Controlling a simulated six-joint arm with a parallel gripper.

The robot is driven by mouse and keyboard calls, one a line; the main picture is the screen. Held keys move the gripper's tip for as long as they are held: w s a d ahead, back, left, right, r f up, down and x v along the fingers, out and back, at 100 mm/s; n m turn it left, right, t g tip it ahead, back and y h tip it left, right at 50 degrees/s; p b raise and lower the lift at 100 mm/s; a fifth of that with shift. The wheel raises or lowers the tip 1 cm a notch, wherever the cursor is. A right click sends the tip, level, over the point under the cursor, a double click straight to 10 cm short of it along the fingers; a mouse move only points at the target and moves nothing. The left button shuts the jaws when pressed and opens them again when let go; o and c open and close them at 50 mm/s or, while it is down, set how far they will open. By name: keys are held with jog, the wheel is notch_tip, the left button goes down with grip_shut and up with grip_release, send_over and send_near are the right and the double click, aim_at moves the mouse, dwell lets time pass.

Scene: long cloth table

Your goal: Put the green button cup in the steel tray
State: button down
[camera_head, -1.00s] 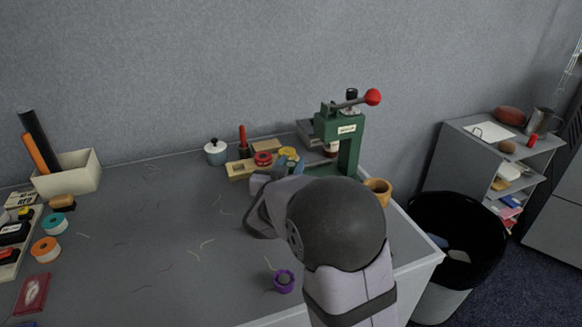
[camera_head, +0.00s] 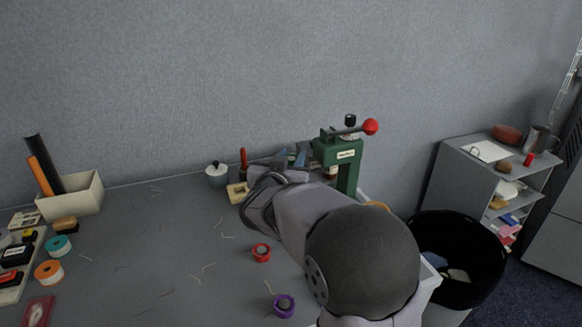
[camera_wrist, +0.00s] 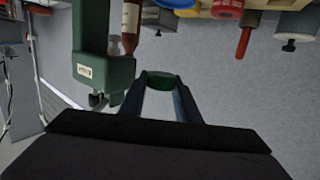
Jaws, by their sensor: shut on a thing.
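The green button cup (camera_wrist: 163,79) is between the tips of my gripper (camera_wrist: 164,88) in the wrist view, and the gripper is shut on it. In the head view my gripper's bluish fingers (camera_head: 290,158) are just left of the green press, near the wall; the cup cannot be made out there. The cup appears held up, clear of the table. The steel tray cannot be made out clearly now; my arm and the press cover the area behind them.
The green press (camera_head: 341,158) with its red-knobbed lever stands close right of my gripper. A wooden rack (camera_head: 237,192) and a lidded pot (camera_head: 216,174) are to the left. A red cup (camera_head: 261,252) and a purple cup (camera_head: 284,305) stand on the table. The table's middle is mostly clear.

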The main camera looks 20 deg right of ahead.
jog(key=shift+r, duration=0.35)
jog(key=shift+p, duration=0.3)
jog(key=p, duration=0.1)
jog(key=d+f+p, duration=0.1)
jog(key=p, duration=0.1)
jog(key=shift+s, duration=0.3)
jog(key=f+p, duration=0.1)
jog(key=p, duration=0.3)
jog(key=shift+s, duration=0.4)
jog(key=s+a+f+n+t+y+p, duration=0.1)
jog(key=s+a+n+y+p, duration=0.1)
jog(key=s+a+y+p, duration=0.1)
jog(key=s+a+f+n+t+y+p, duration=0.1)
jog(key=s+a+f+n+y+p, duration=0.1)
jog(key=s+a+y+p, duration=0.1)
jog(key=s+a+f+n+y+p, duration=0.1)
jog(key=s+a+n+y+p, duration=0.1)
jog(key=a+p, duration=0.4)
jog(key=shift+s+f+n+t+y+p, duration=0.1)
jog(key=shift+s+n+t+y+p, duration=0.15)
jog(key=shift+s+p, duration=0.35)
jog(key=shift+s+f+n+t+y+p, duration=0.15)
jog(key=shift+s+y+p, duration=0.15)
jog(key=shift+s, duration=0.5)
jog(key=shift+w, duration=0.1)
